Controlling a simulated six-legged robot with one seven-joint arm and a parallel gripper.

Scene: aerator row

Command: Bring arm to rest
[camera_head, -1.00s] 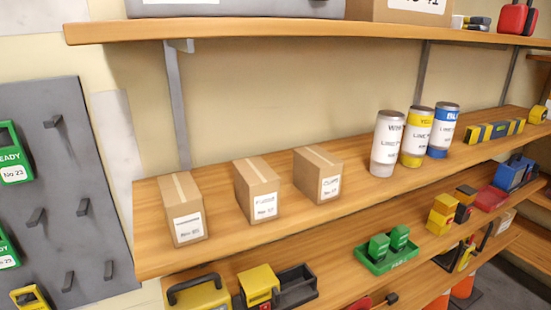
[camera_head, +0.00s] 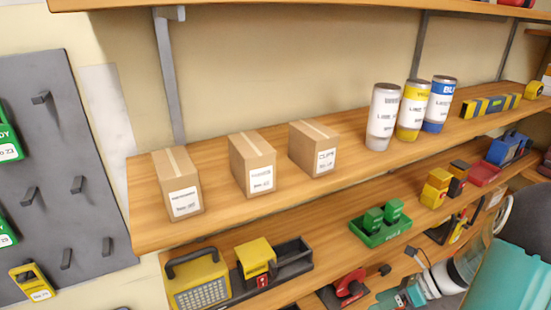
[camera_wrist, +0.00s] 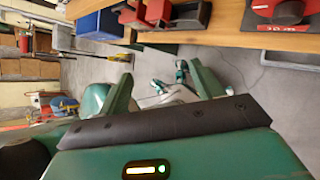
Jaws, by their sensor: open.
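My arm (camera_head: 508,272) shows at the lower right of the head view, in teal, white and dark grey, in front of the lower shelves. Its far part runs out of the picture. In the wrist view my gripper (camera_wrist: 160,72) has two green fingers standing apart on a dark bar. Nothing is between them; grey floor shows through the gap. A small teal and white shape lies beyond, too small to tell.
Cartons (camera_head: 254,165) and labelled bottles (camera_head: 383,118) stand on the middle shelf (camera_head: 225,217). A green tray (camera_head: 381,232) and a yellow case (camera_head: 199,282) are lower. In the wrist view, a wooden shelf edge (camera_wrist: 235,38) with red items runs close above my fingers.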

